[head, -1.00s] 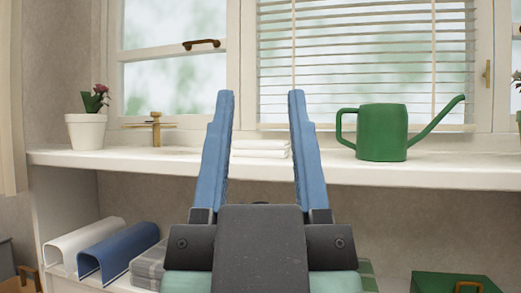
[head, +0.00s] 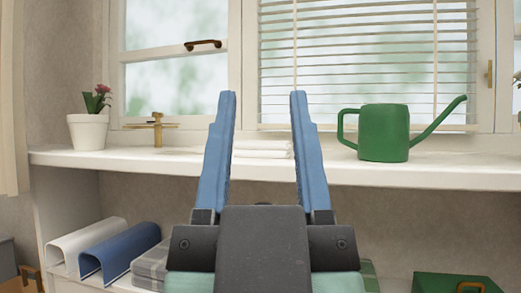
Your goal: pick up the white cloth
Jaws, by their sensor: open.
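The white cloth (head: 262,149) lies folded in a flat stack on the white counter, below the blinds. My gripper (head: 264,95) is in front of the counter in the head view, with its two blue fingers pointing up and spread apart. The cloth shows in the gap between the fingers, and its left and right ends come close to them in the picture. The gripper is open with nothing held. How far the cloth lies behind the fingers I cannot tell.
A green watering can (head: 384,134) stands right of the cloth on the counter (head: 440,175). A brass tap (head: 157,130) and a potted flower (head: 88,130) are to the left. Below are a blue curved piece (head: 118,252), a white one (head: 85,243), grey folded fabric (head: 150,264) and a green box (head: 458,283).

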